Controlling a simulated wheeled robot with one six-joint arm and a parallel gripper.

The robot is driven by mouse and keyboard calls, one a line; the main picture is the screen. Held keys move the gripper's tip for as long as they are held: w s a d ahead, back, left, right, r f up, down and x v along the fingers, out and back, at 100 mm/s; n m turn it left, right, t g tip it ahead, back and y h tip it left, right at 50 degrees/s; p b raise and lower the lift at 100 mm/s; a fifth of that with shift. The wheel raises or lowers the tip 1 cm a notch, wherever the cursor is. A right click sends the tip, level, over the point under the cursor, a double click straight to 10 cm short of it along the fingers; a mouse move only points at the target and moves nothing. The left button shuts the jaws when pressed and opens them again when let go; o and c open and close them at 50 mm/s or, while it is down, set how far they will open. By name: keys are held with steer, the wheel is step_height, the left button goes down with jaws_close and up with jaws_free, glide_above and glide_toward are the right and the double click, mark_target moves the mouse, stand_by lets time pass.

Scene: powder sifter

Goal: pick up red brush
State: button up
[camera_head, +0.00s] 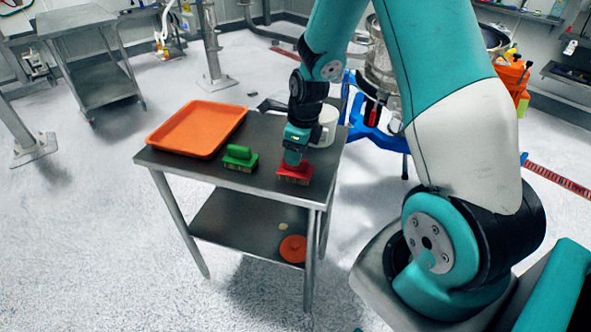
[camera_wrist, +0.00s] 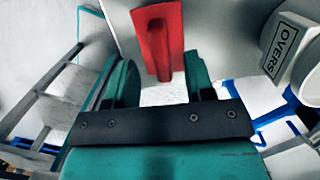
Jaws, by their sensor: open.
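The red brush (camera_head: 297,176) lies on the dark top of a small metal table, near its right front part, bristles down. In the wrist view the red brush (camera_wrist: 151,30) shows its red back and raised handle. My gripper (camera_head: 292,162) is right above it, pointing down. In the wrist view my gripper (camera_wrist: 163,84) has its two teal fingers apart, with the handle's near end in the gap between them. Whether the fingers touch the handle I cannot tell.
A green brush (camera_head: 240,158) lies left of the red one. An orange tray (camera_head: 198,128) fills the table's left back. A white container (camera_head: 328,124), marked OVERS in the wrist view (camera_wrist: 290,50), stands behind right. An orange round lid (camera_head: 293,249) lies on the lower shelf.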

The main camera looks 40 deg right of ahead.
step_height(320, 180, down, 4)
steer(key=shift+w+r, duration=0.1)
steer(key=shift+r, duration=0.1)
jaws_close()
steer(key=shift+r, duration=0.15)
step_height(320, 180, up, 20)
stand_by(0.4)
